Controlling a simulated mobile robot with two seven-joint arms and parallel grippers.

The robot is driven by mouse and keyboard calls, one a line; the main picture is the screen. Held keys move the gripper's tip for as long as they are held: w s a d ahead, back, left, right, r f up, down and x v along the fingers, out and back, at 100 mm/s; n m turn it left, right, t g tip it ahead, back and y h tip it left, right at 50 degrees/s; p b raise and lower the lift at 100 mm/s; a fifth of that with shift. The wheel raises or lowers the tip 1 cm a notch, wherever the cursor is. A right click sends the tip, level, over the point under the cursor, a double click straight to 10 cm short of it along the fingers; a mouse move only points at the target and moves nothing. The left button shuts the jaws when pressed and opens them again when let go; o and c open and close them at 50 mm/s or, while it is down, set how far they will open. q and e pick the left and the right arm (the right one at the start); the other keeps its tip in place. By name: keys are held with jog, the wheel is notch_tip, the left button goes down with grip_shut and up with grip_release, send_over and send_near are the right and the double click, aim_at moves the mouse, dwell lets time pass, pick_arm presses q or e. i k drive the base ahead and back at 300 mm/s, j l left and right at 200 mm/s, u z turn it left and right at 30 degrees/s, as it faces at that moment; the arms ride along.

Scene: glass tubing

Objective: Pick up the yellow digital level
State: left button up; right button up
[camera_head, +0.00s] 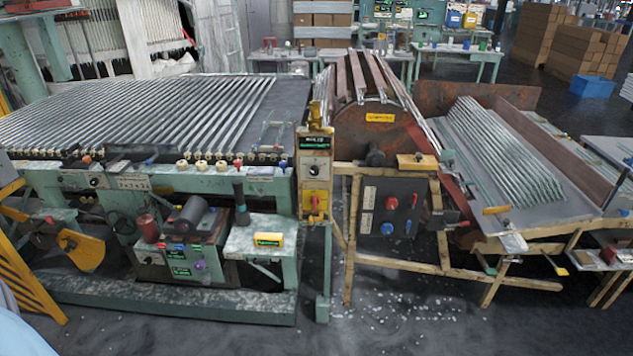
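A small yellow block with a dark display showing green characters (269,239), which looks like the digital level, sits on a small pale green side shelf (245,245). The shelf is on the front of the left machine, left of the middle of the view. The block appears upright and nothing covers its front. Neither of my grippers shows in this view.
The green machine (150,305) carries rows of glass tubes. A control post (315,170) stands right of the shelf. A wooden-framed machine (385,215) and a sloped tube tray (580,205) stand further right. The front floor is open, with scattered fragments (430,315).

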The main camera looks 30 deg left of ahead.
aim_at(264, 239)
jog(key=u, duration=1.4)
jog(key=i+j+z, duration=0.15)
jog(key=i+j, duration=0.15)
jog(key=i+j+z, duration=0.1)
jog(key=i+j, duration=0.2)
jog(key=i+j+z, duration=0.15)
jog(key=j, duration=0.35)
jog(key=i+j+z, duration=0.1)
jog(key=i+j, duration=0.25)
jog(key=i+j+z, duration=0.15)
jog(key=j, duration=0.4)
jog(key=i, duration=0.05)
